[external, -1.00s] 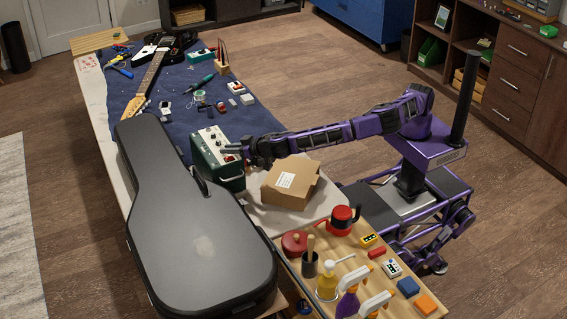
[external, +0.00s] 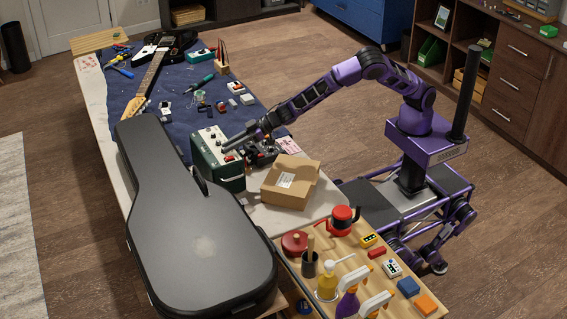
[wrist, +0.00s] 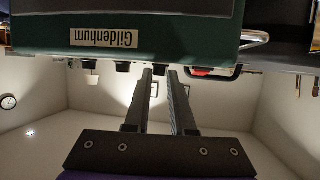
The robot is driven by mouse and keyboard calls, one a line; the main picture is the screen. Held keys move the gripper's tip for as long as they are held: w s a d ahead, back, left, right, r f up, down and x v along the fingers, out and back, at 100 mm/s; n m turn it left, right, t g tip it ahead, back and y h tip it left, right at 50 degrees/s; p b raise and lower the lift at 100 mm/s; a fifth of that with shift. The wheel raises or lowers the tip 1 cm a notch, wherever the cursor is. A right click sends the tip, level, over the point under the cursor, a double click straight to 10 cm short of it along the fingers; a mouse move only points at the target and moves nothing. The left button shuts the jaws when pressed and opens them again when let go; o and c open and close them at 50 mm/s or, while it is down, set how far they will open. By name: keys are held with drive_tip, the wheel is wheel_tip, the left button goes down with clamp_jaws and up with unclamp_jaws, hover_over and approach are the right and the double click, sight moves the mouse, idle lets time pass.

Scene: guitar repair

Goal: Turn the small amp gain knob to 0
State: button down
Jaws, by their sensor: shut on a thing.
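The small amp (external: 215,165) is a green box with a cream control panel on top, standing on the workbench beside the guitar case. In the wrist view the amp (wrist: 190,35) appears upside down, with its "Gildenhum" plate and a row of dark knobs along its edge. My gripper (external: 229,146) is over the panel. In the wrist view its two fingertips (wrist: 160,74) are close on either side of one dark knob (wrist: 159,69), shut on it. Knob labels and the pointer setting are not readable, so I cannot tell which setting it has.
A cardboard box (external: 290,184) stands just right of the amp, below my forearm. The black guitar case (external: 195,215) lies close on the left. A red part (wrist: 201,71) sits beside the held knob, near the amp's handle. Small tools and pedals lie on the blue mat (external: 180,125).

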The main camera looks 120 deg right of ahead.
drive_tip(key=n+y+p, duration=0.2)
drive_tip(key=y+p, duration=0.1)
drive_tip(key=shift+d+r, duration=0.2)
drive_tip(key=shift+d, duration=0.2)
drive_tip(key=shift+f+n+y+p, duration=0.15)
drive_tip(key=shift+n+y+p, duration=0.55)
drive_tip(key=shift+n+p, duration=0.1)
drive_tip(key=c, duration=0.8)
unclamp_jaws()
drive_tip(key=shift+f, duration=0.1)
drive_tip(key=shift+o, duration=0.2)
drive_tip(key=v, duration=1.7)
drive_tip(key=shift+p, duration=0.3)
drive_tip(key=shift+s+d, duration=0.1)
drive_tip(key=shift+s, duration=0.05)
